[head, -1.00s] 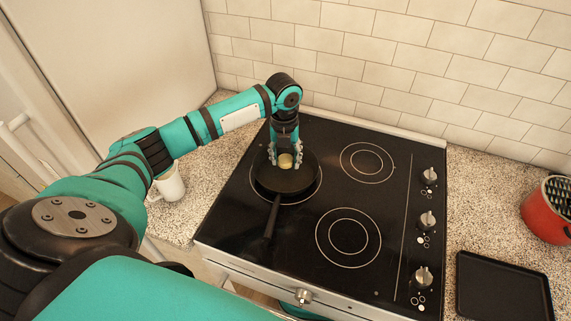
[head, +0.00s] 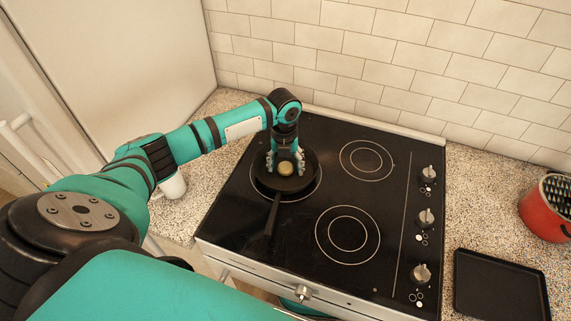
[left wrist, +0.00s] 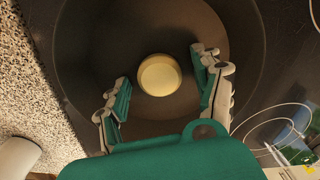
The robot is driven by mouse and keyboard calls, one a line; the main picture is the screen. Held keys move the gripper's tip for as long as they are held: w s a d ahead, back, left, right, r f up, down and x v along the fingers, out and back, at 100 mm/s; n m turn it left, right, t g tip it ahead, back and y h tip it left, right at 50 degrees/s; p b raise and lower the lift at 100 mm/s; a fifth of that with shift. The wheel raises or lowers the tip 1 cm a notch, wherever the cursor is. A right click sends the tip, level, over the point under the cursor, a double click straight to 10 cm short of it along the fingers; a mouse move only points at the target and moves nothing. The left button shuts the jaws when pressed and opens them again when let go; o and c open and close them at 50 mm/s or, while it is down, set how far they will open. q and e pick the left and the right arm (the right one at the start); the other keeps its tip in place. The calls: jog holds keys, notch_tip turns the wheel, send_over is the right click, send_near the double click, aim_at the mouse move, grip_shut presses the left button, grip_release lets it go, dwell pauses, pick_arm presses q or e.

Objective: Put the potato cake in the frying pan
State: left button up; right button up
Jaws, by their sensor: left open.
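The frying pan (head: 266,186) is black and sits on the rear left burner of the stove, its handle pointing to the front. The potato cake (head: 285,168) is a small, round, pale yellow disc inside the pan; it also shows in the left wrist view (left wrist: 159,75) on the dark pan floor (left wrist: 110,45). My left gripper (head: 285,165) is over the pan with its fingers spread. In the left wrist view my left gripper (left wrist: 163,92) is open, one finger on each side of the cake, with gaps between. My right gripper is not in view.
The black stove top (head: 300,215) has other bare burners, with knobs along its right side. A white mug (head: 173,186) stands left on the speckled counter. A black tray (head: 500,287) and a red pot (head: 546,212) are at the right. A tiled wall rises behind.

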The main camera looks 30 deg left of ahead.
aim_at(285, 166)
pick_arm(q)
jog(key=shift+r, duration=0.1)
jog(key=shift+r, duration=0.3)
notch_tip(285, 166, up, 12)
jog(key=b, duration=0.2)
jog(key=shift+f, duration=0.2)
jog(key=shift+a, duration=0.1)
